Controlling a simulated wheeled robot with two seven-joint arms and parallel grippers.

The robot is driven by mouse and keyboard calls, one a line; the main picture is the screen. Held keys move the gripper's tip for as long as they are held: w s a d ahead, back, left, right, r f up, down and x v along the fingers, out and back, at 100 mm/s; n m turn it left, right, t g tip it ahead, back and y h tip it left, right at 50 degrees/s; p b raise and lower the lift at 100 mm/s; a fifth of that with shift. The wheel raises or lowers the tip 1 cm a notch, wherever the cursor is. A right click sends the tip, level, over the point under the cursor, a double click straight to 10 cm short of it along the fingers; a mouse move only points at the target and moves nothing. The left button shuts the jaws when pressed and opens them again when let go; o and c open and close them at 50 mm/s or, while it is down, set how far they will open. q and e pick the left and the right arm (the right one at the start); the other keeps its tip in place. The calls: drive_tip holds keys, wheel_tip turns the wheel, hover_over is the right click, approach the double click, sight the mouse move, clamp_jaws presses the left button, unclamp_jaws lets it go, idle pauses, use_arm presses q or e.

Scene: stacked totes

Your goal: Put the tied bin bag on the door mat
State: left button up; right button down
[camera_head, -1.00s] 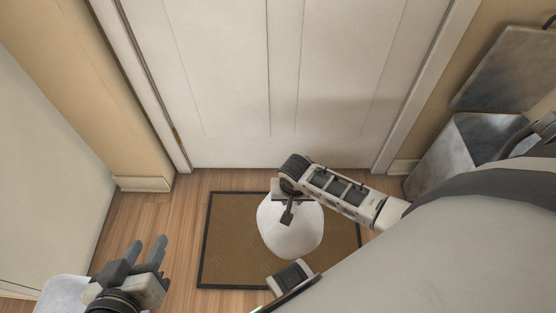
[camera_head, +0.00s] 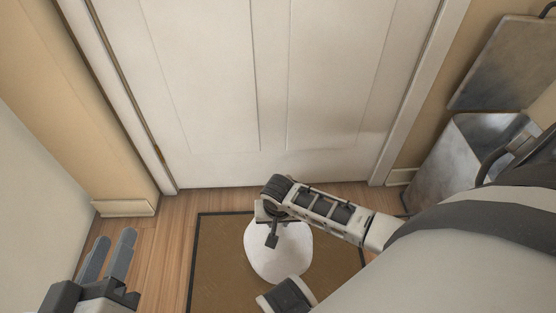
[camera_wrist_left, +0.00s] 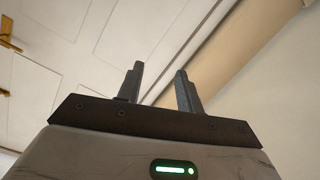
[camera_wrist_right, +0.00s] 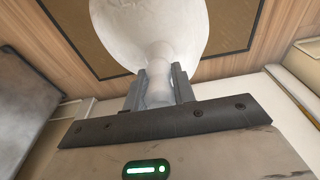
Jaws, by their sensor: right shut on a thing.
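The white tied bin bag (camera_head: 278,252) is in the head view, over the brown door mat (camera_head: 222,285) with a dark border. In the right wrist view the bag (camera_wrist_right: 150,30) hangs by its tied neck between the fingers of my right gripper (camera_wrist_right: 158,88). The right gripper (camera_head: 272,215) is shut on that neck. I cannot tell whether the bag's bottom touches the mat; it also shows in the right wrist view (camera_wrist_right: 118,62). My left gripper (camera_head: 108,255) is open and empty, left of the mat; its fingers are apart in the left wrist view (camera_wrist_left: 160,88).
A white panelled door (camera_head: 270,90) stands behind the mat. A grey metal bin (camera_head: 450,160) with its lid raised (camera_head: 505,62) is at the right. Bare wood floor (camera_head: 168,245) lies left of the mat.

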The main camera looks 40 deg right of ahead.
drive_tip(key=shift+w, duration=0.1)
drive_tip(key=shift+f, duration=0.15)
drive_tip(key=c, duration=1.1)
unclamp_jaws()
drive_tip(key=shift+c, duration=0.2)
drive_tip(key=r, duration=0.1)
drive_tip(key=r+p, duration=0.1)
drive_tip(key=shift+s+a+r+p, duration=0.1)
drive_tip(key=shift+s+r+p, duration=0.1)
drive_tip(key=shift+r+p, duration=0.15)
use_arm(q)
drive_tip(key=f+p, duration=0.1)
drive_tip(key=a+f+m+g+y+p, duration=0.1)
drive_tip(key=p, duration=0.1)
drive_tip(key=a+f+g+y+p, duration=0.1)
drive_tip(key=shift+s+p, duration=0.15)
drive_tip(key=shift+p, duration=0.25)
use_arm(e)
wheel_tip(320, 180, up, 10)
drive_tip(key=s, duration=0.1)
drive_tip(key=shift+s+a+f, duration=0.15)
drive_tip(key=shift+a+f, duration=0.1)
drive_tip(key=shift+a, duration=0.15)
use_arm(q)
drive_tip(key=shift+r, duration=0.1)
